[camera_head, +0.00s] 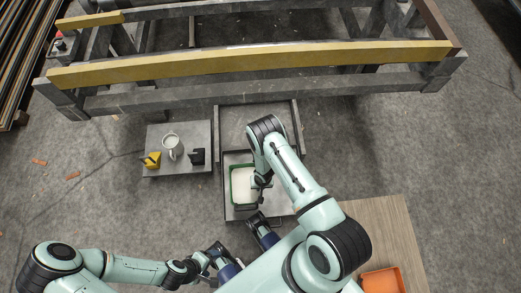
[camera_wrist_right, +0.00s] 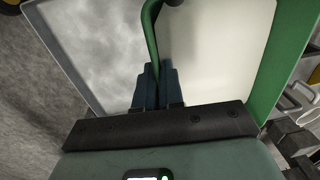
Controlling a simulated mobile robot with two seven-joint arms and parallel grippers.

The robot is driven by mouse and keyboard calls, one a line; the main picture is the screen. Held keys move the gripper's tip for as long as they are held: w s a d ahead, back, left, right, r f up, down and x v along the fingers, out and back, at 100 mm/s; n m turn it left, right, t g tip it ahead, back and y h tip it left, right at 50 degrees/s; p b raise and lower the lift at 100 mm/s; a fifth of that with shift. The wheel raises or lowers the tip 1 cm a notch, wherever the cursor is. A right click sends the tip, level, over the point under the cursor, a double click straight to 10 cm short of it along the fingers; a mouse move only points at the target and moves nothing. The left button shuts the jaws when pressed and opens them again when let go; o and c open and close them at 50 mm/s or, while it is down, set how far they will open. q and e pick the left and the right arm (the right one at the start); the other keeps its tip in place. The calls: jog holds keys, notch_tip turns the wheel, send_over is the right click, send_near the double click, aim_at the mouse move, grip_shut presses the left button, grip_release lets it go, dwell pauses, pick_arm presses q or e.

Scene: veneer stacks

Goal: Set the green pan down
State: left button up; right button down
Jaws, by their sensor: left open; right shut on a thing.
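The green pan (camera_head: 233,184) has a green rim and a pale inside. In the head view it is over the dark tray (camera_head: 236,216) near the middle; I cannot tell if it touches the tray floor. My right gripper (camera_head: 261,183) is at its right side, partly hidden by my arm. In the right wrist view my right gripper (camera_wrist_right: 157,85) is shut on the pan's curved green handle (camera_wrist_right: 149,35), with the pan's green wall (camera_wrist_right: 285,55) at the right. My left gripper (camera_head: 225,265) is open, low in the head view, apart from the pan.
A grey board (camera_head: 180,136) at the left holds a pale mug (camera_head: 172,146), a yellow item (camera_head: 152,160) and a black item (camera_head: 198,156). A grey tray (camera_head: 230,120) lies behind. A yellow-edged frame (camera_head: 250,60) crosses the back. An orange bin (camera_head: 382,281) is at lower right.

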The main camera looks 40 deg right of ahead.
jog(key=shift+w+r, duration=0.1)
jog(key=shift+r, duration=0.45)
jog(key=shift+r+p, duration=0.1)
jog(key=shift+p, duration=0.2)
